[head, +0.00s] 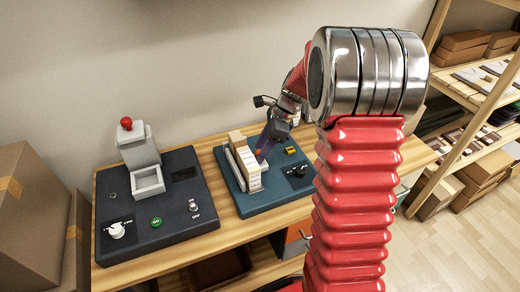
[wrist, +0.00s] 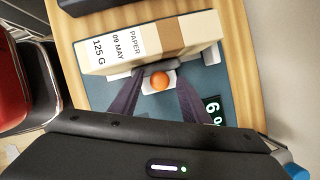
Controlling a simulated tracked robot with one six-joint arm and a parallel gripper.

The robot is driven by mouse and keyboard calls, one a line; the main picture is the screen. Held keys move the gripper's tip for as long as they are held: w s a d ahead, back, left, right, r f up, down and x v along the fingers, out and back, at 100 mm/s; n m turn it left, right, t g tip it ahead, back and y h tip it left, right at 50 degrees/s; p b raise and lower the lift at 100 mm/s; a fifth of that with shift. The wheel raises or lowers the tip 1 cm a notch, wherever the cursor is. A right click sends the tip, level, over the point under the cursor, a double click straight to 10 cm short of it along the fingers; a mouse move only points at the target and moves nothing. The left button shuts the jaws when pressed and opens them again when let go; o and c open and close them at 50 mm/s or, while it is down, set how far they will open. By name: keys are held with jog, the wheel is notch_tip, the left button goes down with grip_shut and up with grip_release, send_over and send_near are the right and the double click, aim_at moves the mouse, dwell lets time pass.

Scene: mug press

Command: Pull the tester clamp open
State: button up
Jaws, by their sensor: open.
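The tester (head: 262,200) is a blue-grey plate on the wooden bench, and its surface also shows in the wrist view (wrist: 215,80). Its clamp carries an orange ball knob (wrist: 160,81) on a pale mount, beside a grey jaw piece (wrist: 158,65). That jaw piece is close to a cream block (wrist: 120,50) marked PAPER, 09 MAY, 125 G; contact is unclear. The block also shows in the head view (head: 247,172). My gripper (wrist: 158,100) is open, its dark fingers on either side of the knob with gaps. In the head view my gripper (head: 267,143) reaches down over the clamp.
A dark press machine (head: 160,215) with a red-knobbed lever stands left of the tester. A black dial (head: 299,171) and a small display (wrist: 213,108) are on the tester. Cardboard boxes (head: 30,200) are at far left, wooden shelves (head: 470,95) at right. The wall is close behind the bench.

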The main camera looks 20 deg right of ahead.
jog(key=shift+f, duration=0.1)
jog(key=shift+c, duration=0.4)
grip_shut()
